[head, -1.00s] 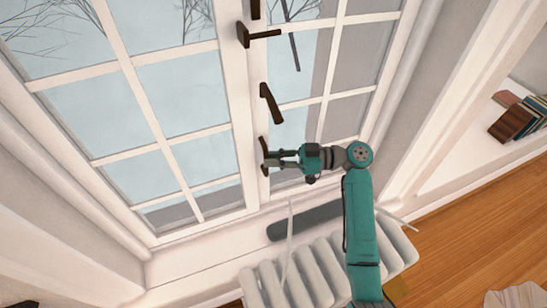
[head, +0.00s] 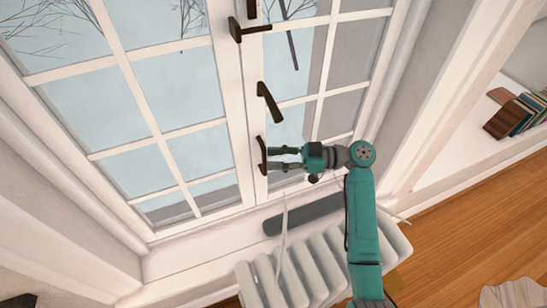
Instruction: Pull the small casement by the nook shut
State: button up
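The white-framed window has a left casement (head: 115,60) and a narrower right casement (head: 325,68), both with panes. Dark handles sit near where they meet: a T-shaped one (head: 248,30), a slanted lever (head: 269,102) and a low upright pull (head: 262,155). My gripper (head: 272,159) reaches in from the right at the low pull. Its two fingers are apart, one above the other, with their tips at or very near the pull. I cannot tell whether they touch it. How far either casement stands open is unclear.
A white radiator (head: 318,268) stands below the window, with a dark grey strip (head: 305,214) on the sill above it. Books (head: 512,118) lie on a white ledge at the right. The wooden floor (head: 455,250) at lower right is mostly clear.

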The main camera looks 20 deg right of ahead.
jog(key=v, duration=1.1)
